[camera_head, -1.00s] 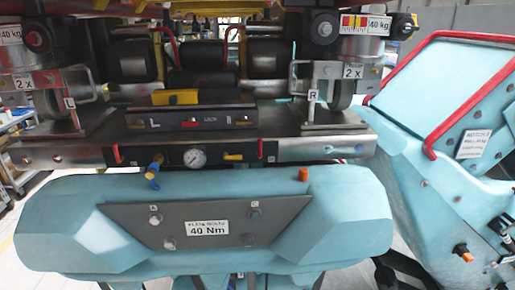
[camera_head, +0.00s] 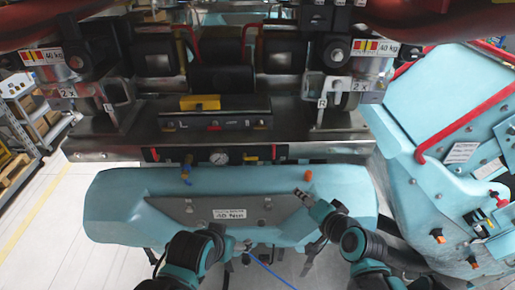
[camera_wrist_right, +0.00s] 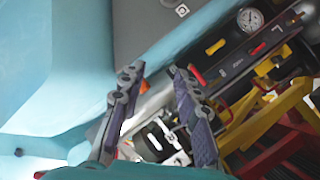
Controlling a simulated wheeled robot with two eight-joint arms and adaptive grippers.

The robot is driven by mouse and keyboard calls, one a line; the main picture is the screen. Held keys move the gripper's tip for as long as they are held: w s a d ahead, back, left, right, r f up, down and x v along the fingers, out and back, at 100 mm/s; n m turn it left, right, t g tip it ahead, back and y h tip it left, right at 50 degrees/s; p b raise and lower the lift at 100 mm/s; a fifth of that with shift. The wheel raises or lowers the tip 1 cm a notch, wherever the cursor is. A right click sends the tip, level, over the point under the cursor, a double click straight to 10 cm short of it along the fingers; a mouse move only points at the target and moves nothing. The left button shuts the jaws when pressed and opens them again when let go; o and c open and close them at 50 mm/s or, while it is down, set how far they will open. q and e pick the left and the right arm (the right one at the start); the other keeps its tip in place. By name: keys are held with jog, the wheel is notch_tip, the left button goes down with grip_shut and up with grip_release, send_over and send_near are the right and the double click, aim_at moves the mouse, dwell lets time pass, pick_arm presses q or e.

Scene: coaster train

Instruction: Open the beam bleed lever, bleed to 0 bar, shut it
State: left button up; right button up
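The round white pressure gauge (camera_head: 219,158) sits on the dark front panel of the beam; it also shows in the right wrist view (camera_wrist_right: 250,18). Its needle is too small to read. A yellow lever (camera_wrist_right: 215,47) sits beside the gauge; I take it as the bleed lever, but no readable label confirms this. A blue valve (camera_head: 186,172) hangs left of the gauge. My right gripper (camera_head: 300,192) is in front of the teal bumper, below and right of the gauge. In the wrist view its fingers (camera_wrist_right: 158,85) are apart with nothing between them. My left gripper (camera_head: 220,230) is low at centre, its fingers unclear.
An orange knob (camera_head: 308,175) stands on the teal bumper (camera_head: 120,200) near my right gripper. A grey plate (camera_head: 180,208) with a torque label is on the bumper. A teal nose part with red handrails (camera_head: 465,120) is at right. Open floor lies at left.

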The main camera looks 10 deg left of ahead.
aim_at(255, 159)
jog(key=w+a+m+y, duration=0.1)
jog(key=w+a, duration=0.1)
jog(key=a, duration=0.1)
jog(key=w+a+m+t+y, duration=0.1)
jog(key=a+m, duration=0.1)
jog(key=a, duration=0.2)
jog(key=w+a+m+y, duration=0.1)
jog(key=w+a+m, duration=0.1)
jog(key=a, duration=0.2)
jog(key=shift+w+r+t, duration=0.35)
jog(key=shift+r+t, duration=0.05)
jog(key=shift+w+a+m+y, duration=0.3)
jog(key=shift+a+m, duration=0.3)
jog(key=shift+m, duration=0.1)
jog(key=p+x, duration=0.1)
jog(key=x, duration=0.6)
jog(key=shift+w, duration=0.2)
grip_shut()
